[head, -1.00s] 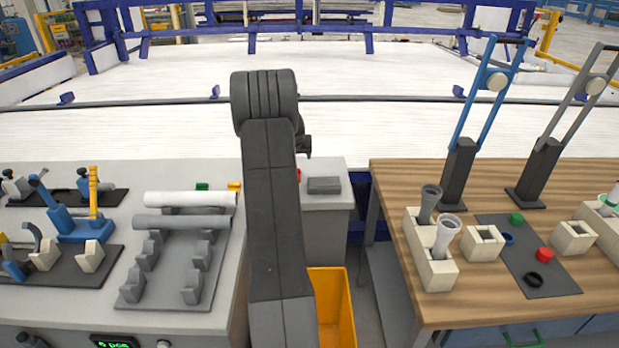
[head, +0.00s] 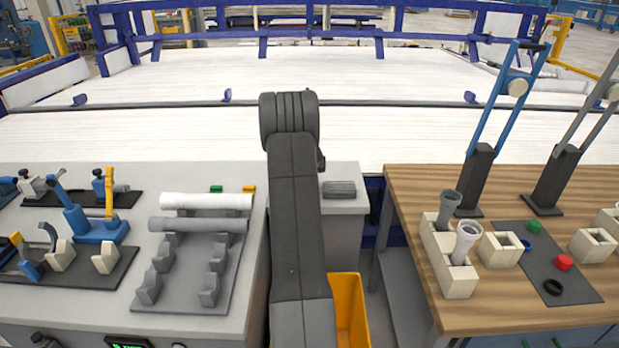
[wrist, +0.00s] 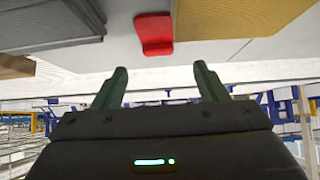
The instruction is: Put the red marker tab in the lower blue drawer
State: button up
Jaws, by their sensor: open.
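The red marker tab (wrist: 154,33) lies on a pale grey surface in the wrist view, between a dark grey block and a yellow block. My gripper (wrist: 160,78) is open and empty, its two dark green fingers wide apart and pointing toward the tab. The tab appears beyond the fingertips, not between them. In the head view my arm hides the tab and the gripper. A blue drawer front (head: 500,341) shows only at the bottom edge, under the wooden table; I cannot tell whether it is the lower drawer.
The grey bench (head: 60,296) holds pale pipes (head: 206,202) and clamps. A ribbed grey block (head: 339,190) sits right of my arm. A yellow bin (head: 350,308) stands below.

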jog(key=shift+p+x, duration=1.15)
jog(key=shift+x, duration=1.7)
jog(key=shift+d+f, duration=0.1)
jog(key=shift+d, duration=0.05)
jog(key=shift+c, duration=0.5)
jog(key=c, duration=1)
jog(key=shift+c, duration=0.2)
